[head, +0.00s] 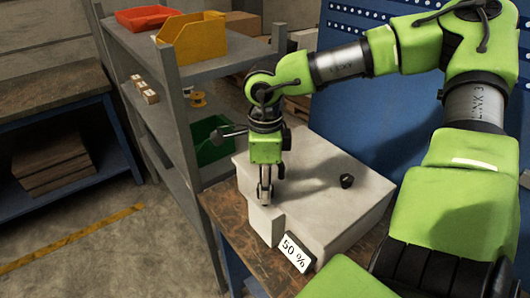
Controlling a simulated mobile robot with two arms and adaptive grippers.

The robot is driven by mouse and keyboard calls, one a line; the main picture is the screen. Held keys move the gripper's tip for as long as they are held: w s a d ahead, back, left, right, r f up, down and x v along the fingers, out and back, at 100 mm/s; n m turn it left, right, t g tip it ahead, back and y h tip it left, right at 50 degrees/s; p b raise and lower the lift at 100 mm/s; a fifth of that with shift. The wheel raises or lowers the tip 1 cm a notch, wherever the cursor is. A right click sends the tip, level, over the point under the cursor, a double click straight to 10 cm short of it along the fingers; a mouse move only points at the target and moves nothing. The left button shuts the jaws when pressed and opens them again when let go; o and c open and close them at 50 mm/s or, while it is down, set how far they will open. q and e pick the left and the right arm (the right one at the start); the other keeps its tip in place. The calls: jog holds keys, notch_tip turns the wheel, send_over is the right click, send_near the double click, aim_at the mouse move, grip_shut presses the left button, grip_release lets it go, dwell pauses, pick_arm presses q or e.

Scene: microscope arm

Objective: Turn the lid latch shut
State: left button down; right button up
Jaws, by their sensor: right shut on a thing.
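A pale grey box-shaped machine (325,205) stands on the brown worktable, with a small black knob (346,181) on its top and a tilted "50 %" sign (296,253) at its front. My right gripper (265,196) points down at the machine's left front part, just above a raised pale block (264,222). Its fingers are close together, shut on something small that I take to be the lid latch. The fingers hide most of the latch, so its angle cannot be read. My left gripper is not in view.
A grey shelf rack (178,100) stands close on the left, holding a yellow bin (190,40), a red bin (148,17) and a green bin (207,140). A blue pegboard panel (345,105) stands behind the machine. The floor at the lower left is clear.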

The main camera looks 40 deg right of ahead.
jog(key=n+b, duration=0.3)
jog(key=shift+f+n, duration=0.25)
jog(key=shift+n, duration=0.05)
jog(key=n+b, duration=0.3)
jog(key=n, duration=0.1)
jog(key=shift+r+n, duration=0.15)
jog(key=shift+n, duration=0.15)
jog(key=n+b, duration=0.1)
jog(key=n, duration=0.2)
jog(key=shift+n, duration=0.3)
jog(key=shift+r+n, duration=0.1)
jog(key=shift+n, duration=2.1)
jog(key=o, duration=1.1)
jog(key=shift+r, duration=0.1)
notch_tip(320, 180, up, 12)
